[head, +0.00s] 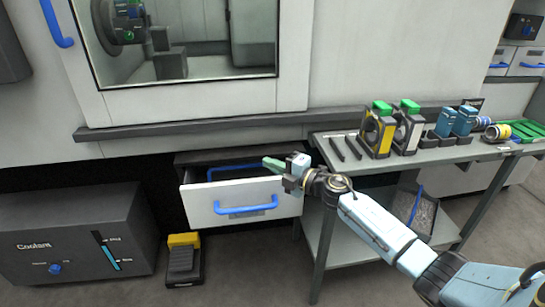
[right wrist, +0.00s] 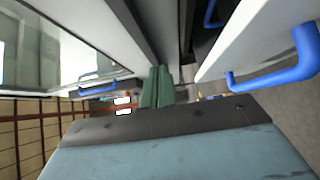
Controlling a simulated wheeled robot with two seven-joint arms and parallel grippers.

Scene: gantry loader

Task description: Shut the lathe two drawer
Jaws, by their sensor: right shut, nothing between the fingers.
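The lathe two drawer (head: 235,197) has a white front with a blue handle (head: 246,209) and stands pulled out below the lathe. Its dark inside shows behind the front, with another blue bar in it. My right gripper (head: 270,163) is shut and empty, just above the drawer front's upper right edge; I cannot tell whether it touches. In the right wrist view its green fingers (right wrist: 156,88) are together, with the white drawer front (right wrist: 232,42) and blue handle (right wrist: 275,76) to their right. My left gripper is not in view.
A grey bench (head: 440,152) with several tools and boxes stands right of the drawer. A coolant unit (head: 75,235) and a yellow and black pedal (head: 184,258) are on the floor at left. The lathe ledge (head: 200,125) runs above the drawer.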

